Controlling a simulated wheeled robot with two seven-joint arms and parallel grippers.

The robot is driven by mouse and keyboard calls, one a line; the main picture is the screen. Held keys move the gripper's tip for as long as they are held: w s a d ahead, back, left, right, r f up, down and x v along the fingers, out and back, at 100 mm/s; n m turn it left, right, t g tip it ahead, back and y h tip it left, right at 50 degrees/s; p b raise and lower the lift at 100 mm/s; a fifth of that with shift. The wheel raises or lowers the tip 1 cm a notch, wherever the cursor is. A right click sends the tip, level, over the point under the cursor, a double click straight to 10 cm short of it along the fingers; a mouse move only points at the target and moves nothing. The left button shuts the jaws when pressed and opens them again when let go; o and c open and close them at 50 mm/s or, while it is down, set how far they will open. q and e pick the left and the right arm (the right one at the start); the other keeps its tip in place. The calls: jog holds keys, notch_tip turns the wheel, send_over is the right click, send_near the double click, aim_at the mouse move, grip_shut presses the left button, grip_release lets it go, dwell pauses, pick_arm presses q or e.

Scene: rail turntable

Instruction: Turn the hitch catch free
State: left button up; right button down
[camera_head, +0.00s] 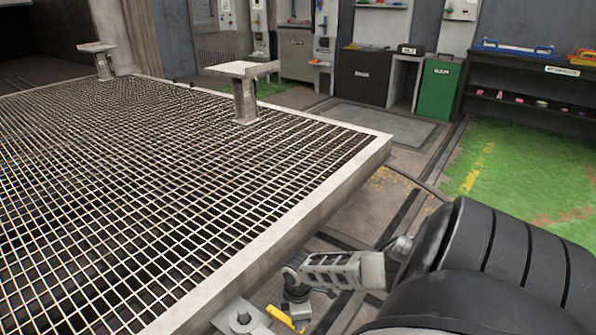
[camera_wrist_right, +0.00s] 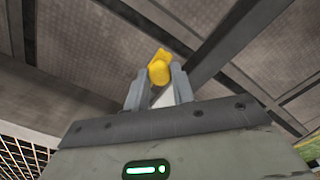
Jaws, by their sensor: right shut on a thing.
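The hitch catch, a small yellow lever (camera_head: 282,317), shows at the bottom of the head view beside a grey metal hitch plate (camera_head: 228,322) with a round pin. My right gripper (camera_head: 297,312) reaches down at the yellow lever's right end. In the right wrist view, the gripper's two fingers (camera_wrist_right: 158,90) are closed on the yellow catch (camera_wrist_right: 159,67), which sticks out past their tips. The fingers hide part of the catch. I cannot tell how far it is turned. My left gripper is not in view.
A large grating platform with a pale metal rim (camera_head: 345,176) fills the left, close to my right arm. Two pedestals stand on its edge, one nearer (camera_head: 245,95). Cabinets, a green bin (camera_head: 437,90) and a shelf (camera_head: 530,95) line the back. Green floor (camera_head: 525,170) is open at the right.

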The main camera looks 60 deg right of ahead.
jog(key=c, duration=1.2)
grip_release()
jog(key=shift+d, duration=0.1)
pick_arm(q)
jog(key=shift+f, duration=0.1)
pick_arm(e)
jog(key=shift+o, duration=0.2)
notch_tip(320, 180, up, 6)
jog(key=p, duration=0.3)
pick_arm(q)
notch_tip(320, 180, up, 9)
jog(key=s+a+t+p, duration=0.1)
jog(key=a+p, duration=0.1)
jog(key=p, duration=0.2)
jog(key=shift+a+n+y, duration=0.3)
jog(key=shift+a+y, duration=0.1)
pick_arm(e)
notch_tip(320, 180, up, 10)
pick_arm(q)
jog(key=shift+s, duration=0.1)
pick_arm(e)
jog(key=shift+f, duration=0.1)
